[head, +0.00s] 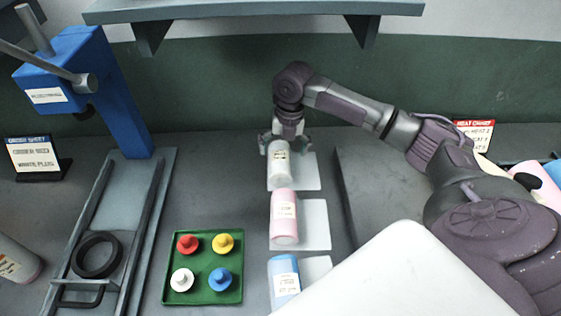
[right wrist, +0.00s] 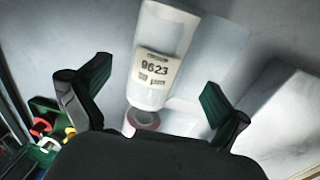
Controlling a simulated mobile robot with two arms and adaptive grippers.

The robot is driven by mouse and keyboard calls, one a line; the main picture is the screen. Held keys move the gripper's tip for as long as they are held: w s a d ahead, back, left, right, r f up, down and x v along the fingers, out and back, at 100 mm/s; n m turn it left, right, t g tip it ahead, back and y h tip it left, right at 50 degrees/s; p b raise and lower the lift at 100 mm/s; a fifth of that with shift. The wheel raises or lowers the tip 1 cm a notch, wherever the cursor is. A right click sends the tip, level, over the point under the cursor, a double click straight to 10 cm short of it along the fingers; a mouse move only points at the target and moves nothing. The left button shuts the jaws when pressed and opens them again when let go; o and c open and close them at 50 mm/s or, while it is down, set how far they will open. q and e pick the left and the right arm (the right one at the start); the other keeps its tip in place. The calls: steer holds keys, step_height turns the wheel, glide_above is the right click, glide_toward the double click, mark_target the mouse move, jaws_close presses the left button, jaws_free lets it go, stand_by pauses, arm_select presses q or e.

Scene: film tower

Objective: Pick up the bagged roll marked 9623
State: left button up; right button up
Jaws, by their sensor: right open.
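The bagged roll marked 9623 (head: 278,165) is a white cylinder with a label, lying on a pale pad (head: 307,172) at the back of a row. Its label reads 9623 in the right wrist view (right wrist: 158,68). My right gripper (head: 284,140) is over the far end of this roll in the head view. In the right wrist view its two fingers (right wrist: 158,95) are spread wide, one on each side of the roll, with nothing between them gripped. My left gripper is not in view.
A pink roll (head: 284,215) and a blue roll (head: 284,278) lie nearer in the same row on pads. A green tray (head: 203,297) with coloured plugs is left of them. A blue press (head: 120,95) stands left; a shelf (head: 250,12) overhangs the back.

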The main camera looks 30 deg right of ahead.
mark_target(294, 163)
steer(key=shift+w+a+f+p, duration=0.15)
steer(key=shift+f+p, duration=0.1)
steer(key=shift+f, duration=0.65)
steer(key=shift+a+f+p, duration=0.1)
steer(key=shift+f+p, duration=0.1)
steer(key=shift+f, duration=0.65)
steer(key=shift+w+a+f+p, duration=0.15)
steer(key=shift+f+p, duration=0.1)
steer(key=shift+f, duration=0.65)
steer(key=shift+r, duration=0.1)
steer(key=c, duration=1.5)
